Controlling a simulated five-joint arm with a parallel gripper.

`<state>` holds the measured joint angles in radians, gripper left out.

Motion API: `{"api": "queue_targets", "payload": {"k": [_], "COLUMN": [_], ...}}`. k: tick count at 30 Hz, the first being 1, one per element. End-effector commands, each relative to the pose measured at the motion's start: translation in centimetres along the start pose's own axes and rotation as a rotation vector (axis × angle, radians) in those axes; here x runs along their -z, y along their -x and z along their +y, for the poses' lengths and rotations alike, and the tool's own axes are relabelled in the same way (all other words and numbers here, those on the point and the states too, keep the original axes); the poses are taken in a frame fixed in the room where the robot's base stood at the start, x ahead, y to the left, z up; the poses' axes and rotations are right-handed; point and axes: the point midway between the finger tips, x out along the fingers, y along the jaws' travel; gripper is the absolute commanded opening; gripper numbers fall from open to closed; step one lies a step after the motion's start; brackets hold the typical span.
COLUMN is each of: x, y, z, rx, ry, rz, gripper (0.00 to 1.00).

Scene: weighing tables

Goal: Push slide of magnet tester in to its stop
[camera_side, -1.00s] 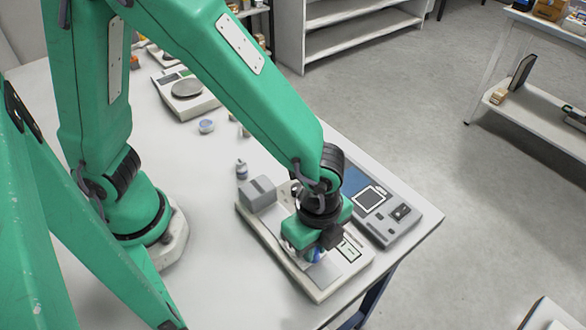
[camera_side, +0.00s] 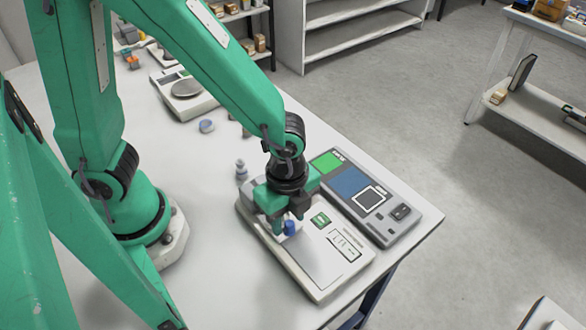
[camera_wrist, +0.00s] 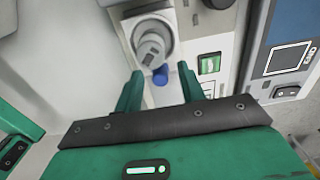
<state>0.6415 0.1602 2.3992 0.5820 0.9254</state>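The magnet tester (camera_side: 318,288) is a pale flat instrument near the table's front edge. Its slide has a blue knob (camera_side: 290,227), which stands at the far left end of a long empty track. My gripper (camera_side: 288,221) is right over the knob. In the wrist view the blue knob (camera_wrist: 160,76) sits between my two spread fingertips (camera_wrist: 159,72), with a gap on each side. A grey cylinder (camera_wrist: 150,50) with a dark square mark lies just beyond the knob, in a pale housing. Whether the slide touches its stop is hidden.
A grey device (camera_side: 377,205) with blue and green panels stands right beside the tester. Small bottle-like items (camera_side: 241,170) stand behind it. A balance (camera_side: 186,92) is farther back.

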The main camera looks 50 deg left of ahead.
Motion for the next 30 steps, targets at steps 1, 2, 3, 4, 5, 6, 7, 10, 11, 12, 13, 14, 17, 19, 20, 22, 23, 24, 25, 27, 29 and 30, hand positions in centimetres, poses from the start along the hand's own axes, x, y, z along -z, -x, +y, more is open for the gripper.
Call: {"api": "queue_targets", "payload": {"k": [1, 2, 3, 4, 5, 6, 7, 10, 11, 12, 13, 14, 17, 19, 20, 22, 23, 24, 25, 27, 29, 30], "x": [0.0, 0.0, 0.1, 0.1, 0.1, 0.1, 0.1, 0.1, 0.1, 0.1, 0.1, 0.1, 0.1, 0.1, 0.1, 0.1, 0.1, 0.1, 0.1, 0.1, 0.1, 0.1], "y": [0.0, 0.0, 0.0, 0.0, 0.0, 0.0, 0.0, 0.1, 0.2, 0.4, 0.5, 0.7, 1.4, 2.1, 2.4, 3.1, 3.5, 4.0, 4.4, 5.2, 5.9, 6.3], "z": [0.0, 0.0, 0.0, 0.0, 0.0, 0.1, 0.1, 0.0, 0.0, 0.0, 0.0, 0.0, 0.0, 0.0, 0.0, 0.0, 0.0, -0.1, -0.1, 0.0, 0.0, 0.0], "rx": [0.0, 0.0, 0.0, 0.0, 0.0, 0.0, 0.0, 0.001, 0.001, 0.002, 0.002, 0.002, 0.003, 0.003, 0.003, 0.004, 0.004, 0.004, 0.004, 0.003, 0.004, 0.003], "ry": [-0.001, -0.001, -0.002, -0.002, -0.002, -0.002, -0.003, -0.003, -0.003, -0.003, -0.003, -0.003, -0.003, -0.003, -0.003, -0.003, -0.003, -0.002, -0.002, -0.002, -0.002, -0.002], "rz": [0.0, 0.0, 0.0, 0.0, 0.0, 0.0, 0.0, 0.0, 0.001, 0.001, 0.001, 0.001, 0.002, 0.002, 0.003, 0.003, 0.003, 0.003, 0.003, 0.003, 0.003, 0.002], "gripper": [0.39, 0.39, 0.39, 0.39, 0.39, 0.39, 0.39, 0.39, 0.39, 0.39, 0.39, 0.39, 0.39, 0.39, 0.39, 0.39, 0.39, 0.39, 0.39, 0.39, 0.39, 0.39]}}
